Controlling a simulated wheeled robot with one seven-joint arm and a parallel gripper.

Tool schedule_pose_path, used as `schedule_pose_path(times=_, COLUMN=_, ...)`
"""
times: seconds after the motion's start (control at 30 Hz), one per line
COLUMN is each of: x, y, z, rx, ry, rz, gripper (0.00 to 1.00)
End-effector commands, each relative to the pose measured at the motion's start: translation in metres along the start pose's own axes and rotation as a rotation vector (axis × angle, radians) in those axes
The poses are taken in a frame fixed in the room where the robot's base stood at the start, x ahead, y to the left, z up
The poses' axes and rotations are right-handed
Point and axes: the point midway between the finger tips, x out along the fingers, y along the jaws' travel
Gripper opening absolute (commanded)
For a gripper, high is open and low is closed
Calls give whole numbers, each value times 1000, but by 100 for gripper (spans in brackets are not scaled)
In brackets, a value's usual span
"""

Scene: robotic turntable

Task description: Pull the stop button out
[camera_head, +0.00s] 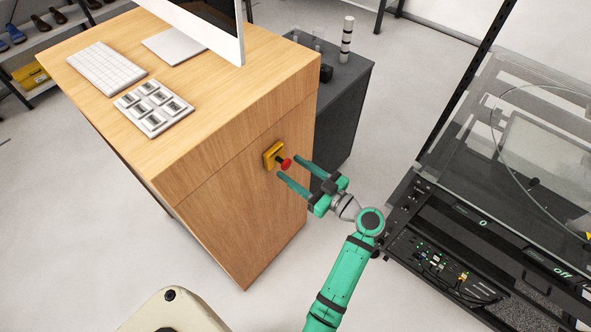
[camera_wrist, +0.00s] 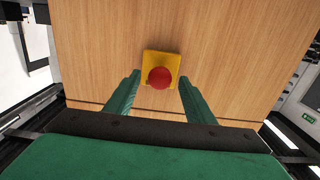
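The stop button is a red round knob (camera_head: 286,164) on a yellow square base (camera_head: 268,155), fixed to the side panel of the wooden desk. In the wrist view the red knob (camera_wrist: 160,78) sits in front of its yellow base (camera_wrist: 147,58). My green gripper (camera_head: 288,170) is open. Its two fingers point toward the panel, one on each side of the knob in the head view. In the wrist view the fingers (camera_wrist: 157,82) appear left and right of the knob, slightly below it, with gaps on both sides. No contact with the knob shows.
The wooden desk (camera_head: 228,215) carries a keyboard (camera_head: 106,69), a tray of small blocks (camera_head: 153,107) and a monitor. A dark grey cabinet (camera_head: 345,110) stands behind it. A black-framed machine with a clear cover (camera_head: 530,150) stands on the right, close to my arm.

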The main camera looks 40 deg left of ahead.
Motion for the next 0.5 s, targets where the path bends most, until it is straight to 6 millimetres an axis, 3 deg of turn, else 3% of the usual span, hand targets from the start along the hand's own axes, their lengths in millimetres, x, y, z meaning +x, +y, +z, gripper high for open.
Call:
schedule_pose_path(times=0.27, x=-13, y=0, z=0, rx=0, ry=1, rz=1, gripper=49)
schedule_pose_path(times=0.5, x=-58, y=1, z=0, rx=-1, ry=0, rz=4, gripper=49)
